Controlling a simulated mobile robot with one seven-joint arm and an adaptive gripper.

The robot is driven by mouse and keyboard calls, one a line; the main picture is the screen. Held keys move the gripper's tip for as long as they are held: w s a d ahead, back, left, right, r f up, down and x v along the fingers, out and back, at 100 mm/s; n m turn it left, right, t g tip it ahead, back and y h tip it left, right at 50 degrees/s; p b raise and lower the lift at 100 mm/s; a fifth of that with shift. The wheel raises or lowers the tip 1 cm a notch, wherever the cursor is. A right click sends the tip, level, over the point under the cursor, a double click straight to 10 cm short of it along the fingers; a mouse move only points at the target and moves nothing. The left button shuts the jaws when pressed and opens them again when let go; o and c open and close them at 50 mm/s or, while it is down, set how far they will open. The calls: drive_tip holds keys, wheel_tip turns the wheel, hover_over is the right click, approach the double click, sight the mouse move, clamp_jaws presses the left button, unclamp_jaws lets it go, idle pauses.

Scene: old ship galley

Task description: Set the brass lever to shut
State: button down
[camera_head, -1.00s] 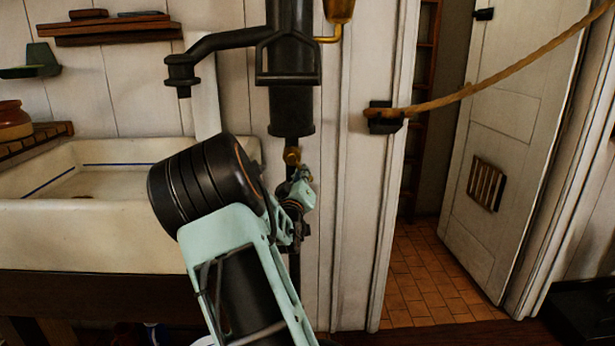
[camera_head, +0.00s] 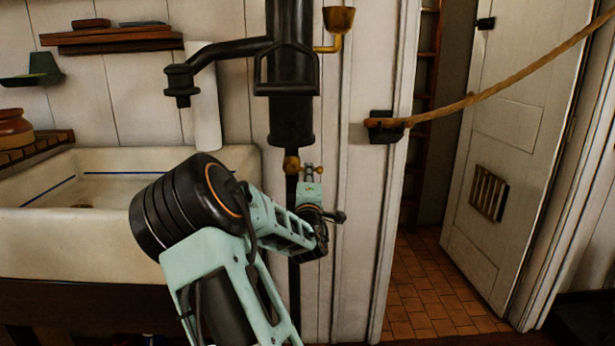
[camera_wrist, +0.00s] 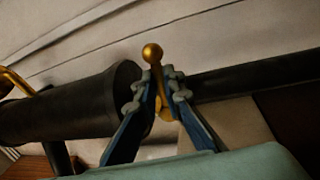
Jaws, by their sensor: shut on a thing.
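The brass lever (camera_wrist: 152,52) shows in the wrist view as a round knob on a short stem. My gripper (camera_wrist: 163,78) is shut on it, with the blue fingers either side of the stem and the knob standing clear past the tips. In the head view my gripper (camera_head: 312,174) is just right of the brass fitting (camera_head: 291,165) below the black pump barrel (camera_head: 291,115). The lever is small there and partly hidden by the fingers. I cannot read any shut mark.
A thin black pipe (camera_head: 294,285) runs down from the brass fitting. A white sink (camera_head: 60,235) is to the left. A rope (camera_head: 480,92) hangs at the right before an open white door (camera_head: 505,130). The tiled floor (camera_head: 425,290) in the doorway looks clear.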

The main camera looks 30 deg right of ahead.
drive_tip(key=shift+r+n, duration=0.2)
drive_tip(key=shift+n, duration=0.4)
drive_tip(key=c, duration=2)
unclamp_jaws()
drive_tip(key=shift+c, duration=0.2)
drive_tip(key=v, duration=1.2)
